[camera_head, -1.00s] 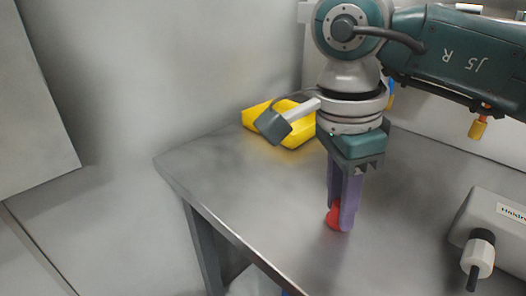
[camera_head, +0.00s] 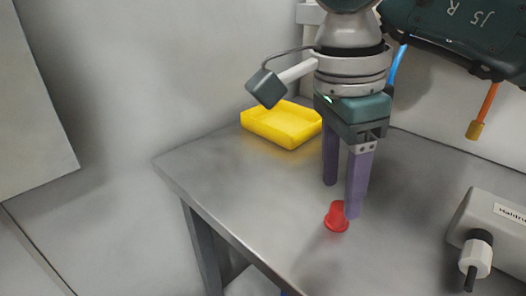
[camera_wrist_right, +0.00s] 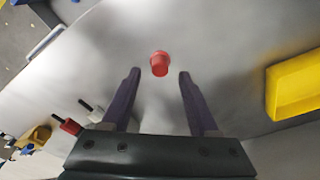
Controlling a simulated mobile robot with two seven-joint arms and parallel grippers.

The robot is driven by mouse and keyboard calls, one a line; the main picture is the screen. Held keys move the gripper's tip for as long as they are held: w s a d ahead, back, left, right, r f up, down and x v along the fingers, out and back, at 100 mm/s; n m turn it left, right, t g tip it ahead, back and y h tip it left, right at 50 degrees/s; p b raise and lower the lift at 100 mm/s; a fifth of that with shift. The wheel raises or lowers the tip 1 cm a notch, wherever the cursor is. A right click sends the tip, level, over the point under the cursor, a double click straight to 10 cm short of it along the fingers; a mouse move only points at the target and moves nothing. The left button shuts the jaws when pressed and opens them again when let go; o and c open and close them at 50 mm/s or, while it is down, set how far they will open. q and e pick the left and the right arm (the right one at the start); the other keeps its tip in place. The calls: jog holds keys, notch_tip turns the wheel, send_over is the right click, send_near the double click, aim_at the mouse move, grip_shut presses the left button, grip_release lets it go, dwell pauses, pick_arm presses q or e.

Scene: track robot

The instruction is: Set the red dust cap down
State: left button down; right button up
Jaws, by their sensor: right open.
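The red dust cap (camera_head: 336,217) stands on the grey metal table (camera_head: 240,190), near its front edge. My right gripper (camera_head: 342,200) is open and empty just above and behind the cap, its purple fingers pointing down. In the right wrist view the cap (camera_wrist_right: 159,63) lies beyond and between the two spread fingertips (camera_wrist_right: 158,75), touching neither. My left gripper is in neither view.
A yellow tray (camera_head: 283,124) sits at the back left of the table; it also shows in the right wrist view (camera_wrist_right: 296,86). A grey box with a white-and-black connector (camera_head: 480,252) stands at the right. An orange-and-yellow hanging plug (camera_head: 480,118) is at the back right. The table around the cap is clear.

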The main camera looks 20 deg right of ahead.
aim_at(325, 225)
notch_tip(325, 225, up, 8)
jog(key=p, duration=0.1)
jog(key=shift+a+r, duration=0.15)
jog(key=shift+a, duration=0.3)
jog(key=shift+w, duration=0.1)
